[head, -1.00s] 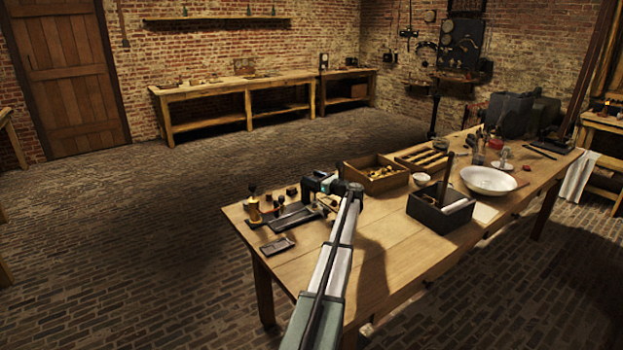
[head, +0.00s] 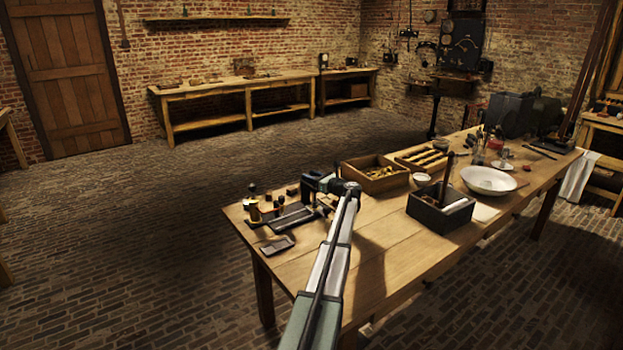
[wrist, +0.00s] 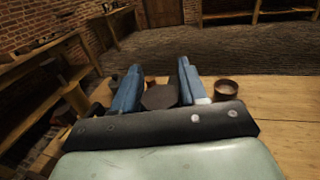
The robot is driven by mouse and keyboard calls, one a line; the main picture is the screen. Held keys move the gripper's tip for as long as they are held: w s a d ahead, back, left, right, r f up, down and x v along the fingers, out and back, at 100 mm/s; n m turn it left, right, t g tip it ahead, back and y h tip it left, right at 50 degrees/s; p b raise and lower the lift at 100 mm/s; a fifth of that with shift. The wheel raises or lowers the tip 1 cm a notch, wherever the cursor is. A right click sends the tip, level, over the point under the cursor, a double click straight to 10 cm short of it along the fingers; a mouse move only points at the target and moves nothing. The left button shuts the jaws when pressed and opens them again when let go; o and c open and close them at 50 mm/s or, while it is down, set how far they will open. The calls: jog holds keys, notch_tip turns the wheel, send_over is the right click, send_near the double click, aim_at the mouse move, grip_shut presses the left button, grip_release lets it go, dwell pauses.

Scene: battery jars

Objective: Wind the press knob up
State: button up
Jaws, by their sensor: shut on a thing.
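My gripper (head: 309,183) is at the left end of the wooden bench in the head view, over the small press parts. In the wrist view, its two blue fingers (wrist: 157,82) stand on either side of a dark, many-sided knob (wrist: 160,98) and are shut on it. The knob's lower part is hidden by my gripper's dark front bar. In the head view the knob is hidden behind my gripper, so I cannot tell its height or turn there.
A round brown cup (wrist: 226,87) is right of the fingers. The bench front is clear.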

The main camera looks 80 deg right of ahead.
jog(key=shift+n+y, duration=0.3)
jog(key=shift+y, duration=0.1)
jog(key=shift+n+t+y, duration=0.6)
jog(key=shift+y, duration=0.2)
jog(key=n+t+y, duration=0.1)
jog(key=n+y, duration=0.2)
jog(key=y, duration=0.2)
jog(key=shift+w+a, duration=0.1)
jog(key=shift+a, duration=0.05)
jog(key=shift+a+n+y, duration=0.2)
jog(key=shift+n+y, duration=0.55)
jog(key=shift+y, duration=0.3)
jog(key=shift+a+n+y, duration=0.15)
jog(key=shift+n+y, duration=0.55)
jog(key=shift+y, duration=0.4)
jog(key=shift+a+n+y, duration=0.2)
jog(key=shift+n+y, duration=0.55)
jog(key=shift+y, duration=0.3)
jog(key=shift+a+y, duration=0.1)
jog(key=shift+y, duration=0.2)
jog(key=o, duration=0.9)
jog(key=shift+o, duration=0.2)
